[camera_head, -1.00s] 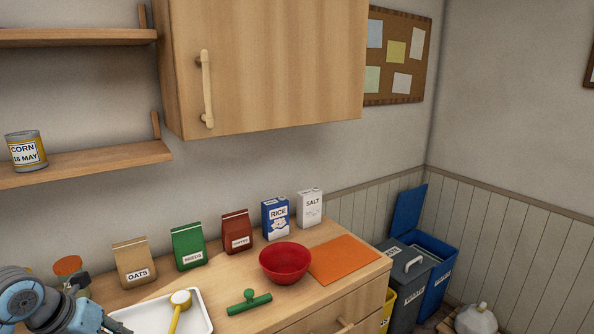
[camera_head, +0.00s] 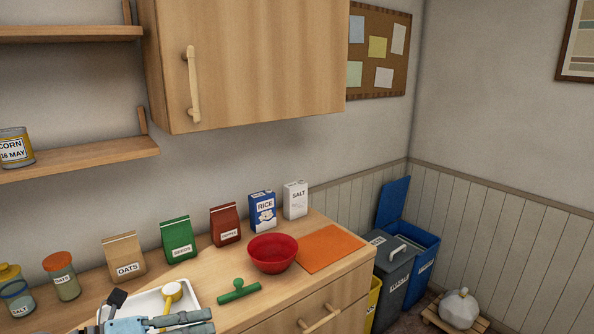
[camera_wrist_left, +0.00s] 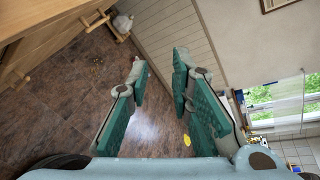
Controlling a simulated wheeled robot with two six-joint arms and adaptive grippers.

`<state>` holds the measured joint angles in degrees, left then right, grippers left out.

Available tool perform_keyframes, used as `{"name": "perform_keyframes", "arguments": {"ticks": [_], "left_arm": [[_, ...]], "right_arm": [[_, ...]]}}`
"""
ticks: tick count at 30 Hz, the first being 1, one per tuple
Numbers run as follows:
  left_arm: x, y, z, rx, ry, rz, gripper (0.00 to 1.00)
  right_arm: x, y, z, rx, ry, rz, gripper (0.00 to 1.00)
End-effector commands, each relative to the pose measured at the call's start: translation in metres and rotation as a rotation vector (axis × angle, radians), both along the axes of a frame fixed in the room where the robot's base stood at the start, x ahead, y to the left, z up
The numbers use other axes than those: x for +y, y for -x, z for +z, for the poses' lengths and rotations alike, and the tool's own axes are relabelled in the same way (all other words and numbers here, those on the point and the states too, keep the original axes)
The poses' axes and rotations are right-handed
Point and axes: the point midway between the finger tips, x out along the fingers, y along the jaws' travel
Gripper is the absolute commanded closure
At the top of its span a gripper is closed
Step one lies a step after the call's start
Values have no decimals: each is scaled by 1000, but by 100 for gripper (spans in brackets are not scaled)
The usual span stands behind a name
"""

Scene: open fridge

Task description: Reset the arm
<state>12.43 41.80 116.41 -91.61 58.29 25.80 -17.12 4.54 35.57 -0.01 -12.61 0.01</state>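My left gripper (camera_head: 208,322) comes in at the bottom left of the head view, in front of the white tray (camera_head: 143,304). In the left wrist view the same gripper (camera_wrist_left: 160,68) has its two green-padded fingers apart, with nothing between them. Beyond the fingers that view shows the dark floor and the panelled wall. Most of my left arm is cut off by the bottom edge of the head view. My right gripper is in neither view.
The counter holds a red bowl (camera_head: 273,253), an orange mat (camera_head: 330,248), a green tool (camera_head: 239,290), a yellow scoop (camera_head: 172,292), several food packs and jars. A wall cabinet (camera_head: 245,60) hangs above. Bins (camera_head: 395,268) stand right of the counter.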

Motion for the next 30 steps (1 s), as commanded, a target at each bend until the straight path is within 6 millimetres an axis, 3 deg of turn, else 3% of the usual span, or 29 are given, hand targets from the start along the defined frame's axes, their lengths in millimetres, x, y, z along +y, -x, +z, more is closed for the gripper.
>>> {"name": "perform_keyframes", "arguments": {"ticks": [2,4,5,7,8,9,10,13,15,18,21,26,30], "left_arm": [[-23,5,34,-66,274,24,80],[-20,7,69,-108,577,117,80],[-10,6,82,-113,724,186,80],[38,1,87,-71,1083,441,80],[65,-1,72,-20,1226,595,80],[97,2,39,73,1373,812,80],[114,7,11,146,1446,958,80],[138,41,-80,404,1554,1357,80],[135,72,-131,572,1552,1565,80],[120,117,-183,795,1499,1793,80],[99,163,-219,1001,1411,1963,80],[59,236,-252,1314,1217,2158,80],[64,230,-320,1339,1176,2210,80]], "right_arm": [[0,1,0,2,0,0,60],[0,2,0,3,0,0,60],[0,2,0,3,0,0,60],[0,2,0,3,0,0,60],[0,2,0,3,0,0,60],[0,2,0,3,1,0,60],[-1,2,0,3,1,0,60],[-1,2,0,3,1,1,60],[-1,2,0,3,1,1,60],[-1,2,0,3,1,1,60],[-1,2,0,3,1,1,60],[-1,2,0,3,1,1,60],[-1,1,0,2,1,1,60]]}}
